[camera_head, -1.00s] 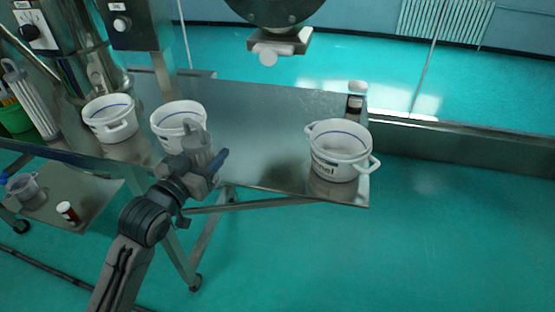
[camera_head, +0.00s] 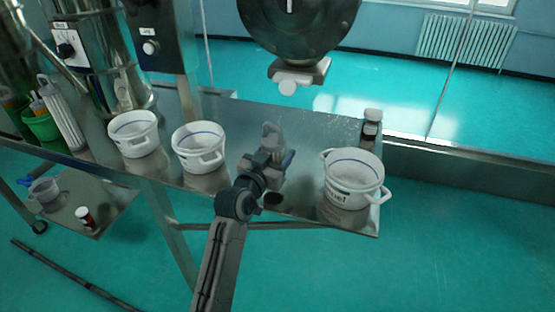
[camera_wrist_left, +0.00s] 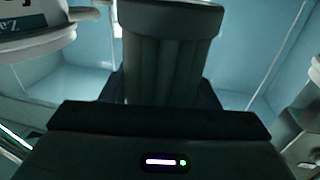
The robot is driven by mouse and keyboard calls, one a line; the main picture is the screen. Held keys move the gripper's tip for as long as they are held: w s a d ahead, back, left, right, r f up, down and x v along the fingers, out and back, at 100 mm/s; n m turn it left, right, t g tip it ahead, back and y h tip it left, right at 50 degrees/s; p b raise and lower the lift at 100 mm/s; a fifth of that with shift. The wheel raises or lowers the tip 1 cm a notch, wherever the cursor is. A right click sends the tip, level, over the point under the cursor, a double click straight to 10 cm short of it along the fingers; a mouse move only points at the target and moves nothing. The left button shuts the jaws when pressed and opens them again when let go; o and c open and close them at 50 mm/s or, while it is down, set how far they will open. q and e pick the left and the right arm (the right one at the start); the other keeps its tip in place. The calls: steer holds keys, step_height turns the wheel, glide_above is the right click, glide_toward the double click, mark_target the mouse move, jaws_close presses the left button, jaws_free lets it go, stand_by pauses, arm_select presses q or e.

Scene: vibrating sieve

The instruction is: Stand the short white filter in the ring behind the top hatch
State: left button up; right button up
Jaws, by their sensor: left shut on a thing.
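My left gripper (camera_head: 268,163) is shut on the short filter (camera_head: 271,138), which stands up from the jaws and looks grey in the head view. In the left wrist view the filter (camera_wrist_left: 170,50) is a dark, shaded, pleated cylinder with a wider cap at its top. The gripper is by the table's front edge, between the middle and right pots in the picture. A large dark round machine part (camera_head: 300,22) shows at the top of the head view; I cannot tell whether it is the top hatch. No ring can be made out. My right gripper is not in view.
White two-handled pots (camera_head: 198,147) stand on the steel table, with another (camera_head: 353,178) at right. A dark jar (camera_head: 371,124) stands behind that one. A long white filter (camera_head: 62,116) leans at left near a green bucket (camera_head: 42,126). The table's back middle is clear.

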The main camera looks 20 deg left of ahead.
arm_select(q)
steer(key=shift+w+d+f, duration=0.1)
steer(key=shift+w+d, duration=0.05)
steer(key=shift+w, duration=0.05)
steer(key=shift+f+p, duration=0.4)
steer(key=shift+f, duration=1.35)
steer(key=o, duration=0.6)
steer(key=shift+f, duration=0.1)
steer(key=o, duration=0.5)
steer(key=shift+s, duration=0.1)
steer(key=shift+c, duration=0.2)
